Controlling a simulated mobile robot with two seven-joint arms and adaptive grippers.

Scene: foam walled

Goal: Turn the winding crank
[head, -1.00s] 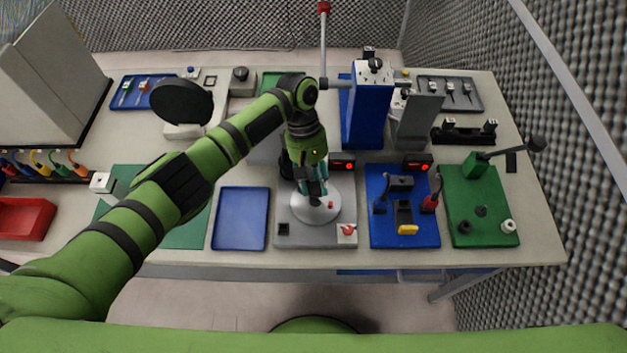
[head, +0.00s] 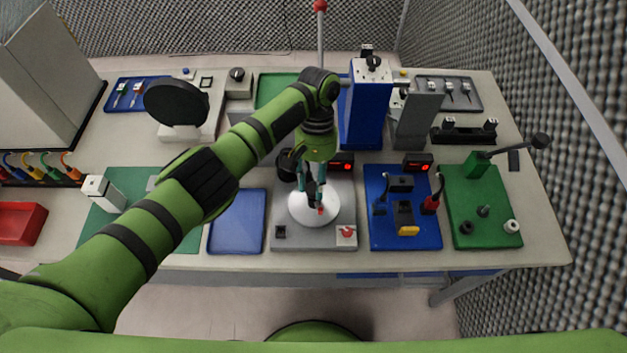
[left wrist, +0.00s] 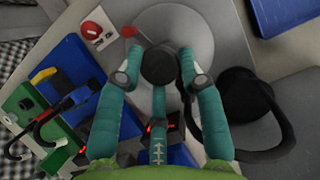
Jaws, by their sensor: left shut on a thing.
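The winding crank is a pale round disc (head: 300,212) with a red mark (head: 321,211) near its edge, on a grey base (head: 270,243). My left gripper (head: 316,203) comes down over the disc from above. In the left wrist view the disc (left wrist: 197,22) lies beyond my left gripper (left wrist: 158,72). Its teal fingers are closed around a dark round knob (left wrist: 158,66) that stands over the disc. The red mark (left wrist: 129,31) shows to the left of the knob. The fingers hide part of the disc. My right gripper is out of view.
A blue board with levers (head: 377,238) stands right of the base, then a green board (head: 490,235). An empty blue tray (head: 237,220) lies to its left. A tall blue block (head: 366,115) stands behind, and a black cup-like part (head: 286,165) stands close by the gripper.

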